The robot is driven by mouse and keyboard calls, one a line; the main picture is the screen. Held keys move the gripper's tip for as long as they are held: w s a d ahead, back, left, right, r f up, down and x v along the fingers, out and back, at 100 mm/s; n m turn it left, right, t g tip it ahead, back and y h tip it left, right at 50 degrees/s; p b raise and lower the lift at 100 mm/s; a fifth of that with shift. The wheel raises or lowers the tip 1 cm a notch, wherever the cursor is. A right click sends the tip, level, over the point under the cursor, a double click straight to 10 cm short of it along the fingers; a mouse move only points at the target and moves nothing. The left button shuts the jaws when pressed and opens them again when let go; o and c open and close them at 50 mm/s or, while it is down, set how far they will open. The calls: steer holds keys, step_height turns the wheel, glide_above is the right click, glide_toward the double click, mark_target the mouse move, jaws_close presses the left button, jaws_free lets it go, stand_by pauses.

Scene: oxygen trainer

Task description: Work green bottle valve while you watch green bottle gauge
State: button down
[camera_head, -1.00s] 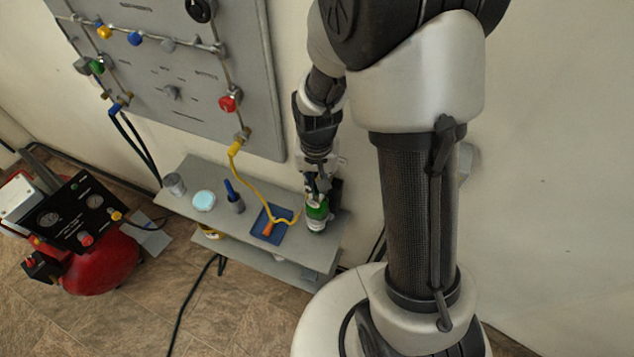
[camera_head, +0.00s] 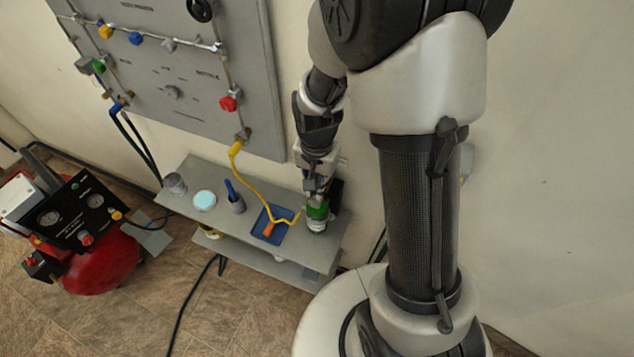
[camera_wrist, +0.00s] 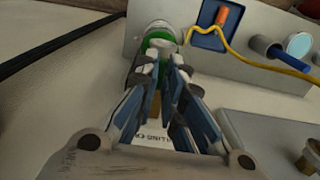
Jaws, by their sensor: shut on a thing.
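The green bottle (camera_head: 317,214) stands upright at the right end of the grey shelf, with a pale band near its base. It also shows in the wrist view (camera_wrist: 160,34), at the top behind my fingers. My gripper (camera_head: 316,190) is at the top of the bottle. In the wrist view my gripper (camera_wrist: 163,75) has its blue-and-grey fingers closed at the bottle's top end. The fingers are shut on the valve, which they mostly hide. I cannot make out the bottle's gauge in either view; a dark round shape beside the gripper is too small to tell.
The grey shelf (camera_head: 180,196) also holds a blue tray (camera_head: 262,236) with an orange item, a yellow hose (camera_head: 255,180), a blue pen-like tool in a holder (camera_head: 235,203), a light-blue disc and a metal cup. The valve panel (camera_head: 200,110) is above. A red compressor (camera_head: 100,265) stands left.

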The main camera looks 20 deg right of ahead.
steer(key=c, duration=1.7)
jaws_free()
step_height(320, 180, up, 12)
